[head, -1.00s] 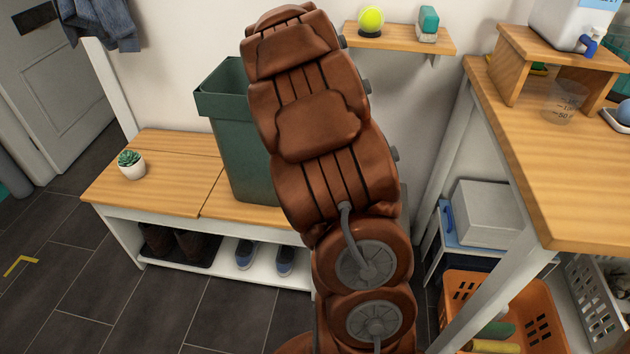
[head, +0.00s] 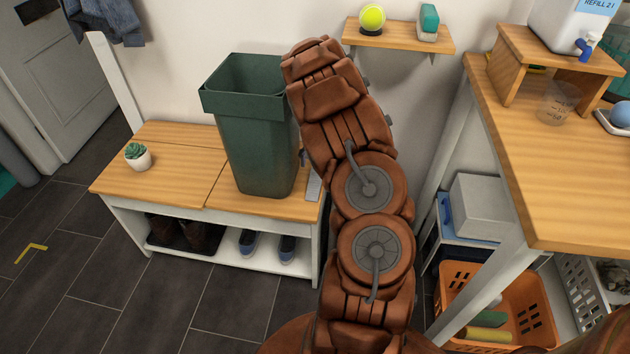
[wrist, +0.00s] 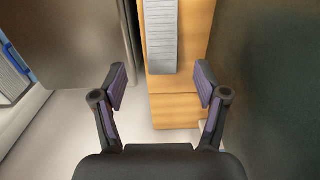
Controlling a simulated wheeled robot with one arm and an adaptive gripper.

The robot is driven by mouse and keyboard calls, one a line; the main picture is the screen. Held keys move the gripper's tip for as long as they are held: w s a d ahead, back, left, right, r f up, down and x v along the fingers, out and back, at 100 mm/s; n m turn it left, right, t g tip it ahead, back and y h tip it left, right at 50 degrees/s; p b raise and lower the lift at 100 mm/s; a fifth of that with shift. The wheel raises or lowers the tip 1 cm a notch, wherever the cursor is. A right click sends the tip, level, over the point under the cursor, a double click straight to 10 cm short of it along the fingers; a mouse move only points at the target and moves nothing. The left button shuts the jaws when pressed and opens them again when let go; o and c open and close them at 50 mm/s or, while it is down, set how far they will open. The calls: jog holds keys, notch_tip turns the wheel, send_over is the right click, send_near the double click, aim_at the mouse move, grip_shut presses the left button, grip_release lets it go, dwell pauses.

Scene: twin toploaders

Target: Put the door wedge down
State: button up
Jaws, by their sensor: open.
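The door wedge (wrist: 163,38), a grey ribbed piece, lies on the wooden bench top (wrist: 180,113) in the wrist view. In the head view the wedge (head: 314,187) shows as a small grey strip at the bench's right end, beside the green bin and partly hidden by my arm. My gripper (wrist: 162,82) is open, with its two fingers spread apart and nothing between them. The wedge lies beyond the fingertips, apart from both fingers.
The green bin (head: 255,140) stands on the bench (head: 165,185), close left of the wedge. A potted succulent (head: 138,157) is at the bench's left. Shoes (head: 268,244) sit below. A wall shelf (head: 400,37) is above; a wooden counter (head: 560,200) stands at right.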

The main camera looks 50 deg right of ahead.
aim_at(316, 178)
jog(key=shift+w+a+f, duration=0.1)
jog(key=shift+a+f, duration=0.05)
jog(key=shift+f, duration=3.15)
jog(key=shift+c, duration=0.3)
jog(key=c, duration=1.3)
jog(key=shift+r, duration=0.15)
notch_tip(316, 178, up, 3)
jog(key=shift+a+r, duration=0.15)
jog(key=shift+r, duration=0.05)
jog(key=s+a, duration=0.3)
jog(key=a, duration=0.1)
jog(key=s+a+r, duration=0.1)
jog(key=s+a, duration=0.2)
jog(key=a, duration=0.1)
jog(key=s+a, duration=0.3)
jog(key=a, duration=0.1)
jog(key=shift+a+r, duration=0.2)
jog(key=shift+a, duration=0.2)
